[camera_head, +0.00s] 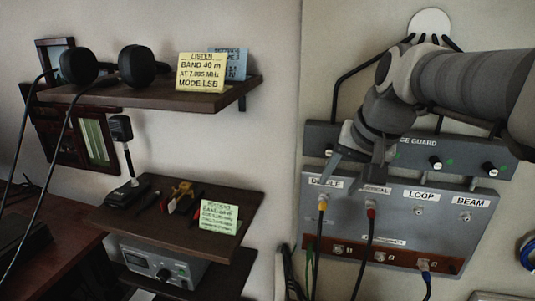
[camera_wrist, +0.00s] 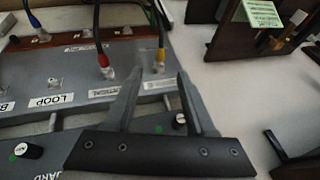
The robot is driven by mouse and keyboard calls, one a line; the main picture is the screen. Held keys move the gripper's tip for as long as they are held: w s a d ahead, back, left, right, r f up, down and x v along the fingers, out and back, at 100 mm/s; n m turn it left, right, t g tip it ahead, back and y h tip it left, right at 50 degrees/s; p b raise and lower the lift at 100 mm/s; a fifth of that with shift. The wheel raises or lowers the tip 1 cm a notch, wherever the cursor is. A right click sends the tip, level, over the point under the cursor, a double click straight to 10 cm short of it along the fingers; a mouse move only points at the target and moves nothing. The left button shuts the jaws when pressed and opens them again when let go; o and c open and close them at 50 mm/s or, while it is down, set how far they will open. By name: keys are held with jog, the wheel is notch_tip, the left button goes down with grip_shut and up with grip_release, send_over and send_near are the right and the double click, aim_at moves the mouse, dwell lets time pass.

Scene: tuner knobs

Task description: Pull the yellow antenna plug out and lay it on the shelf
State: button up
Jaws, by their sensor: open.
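The yellow antenna plug (camera_head: 322,204) sits in the panel (camera_head: 440,245) under the partly covered left label, with a dark cable hanging from it. In the wrist view the yellow plug (camera_wrist: 161,55) shows just beyond the gap between my fingertips. My gripper (camera_head: 350,178) is open and empty, in front of the panel's upper edge; its fingers also show in the wrist view (camera_wrist: 160,74). It does not touch the plug as far as I can see. The middle shelf (camera_head: 150,228) at left holds a black device, small yellow and red tools and a green note.
A red plug (camera_head: 371,209) sits beside the yellow one, a blue plug (camera_head: 424,266) lower right. A knob panel (camera_head: 470,157) is above. The upper shelf (camera_head: 165,100) holds headphones (camera_head: 137,66) and notes. A radio (camera_head: 162,263) stands below the middle shelf.

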aim_at(324, 205)
jog(key=x, duration=0.8)
jog(key=shift+w+a+f, duration=0.1)
jog(key=shift+f, duration=0.05)
grip_shut()
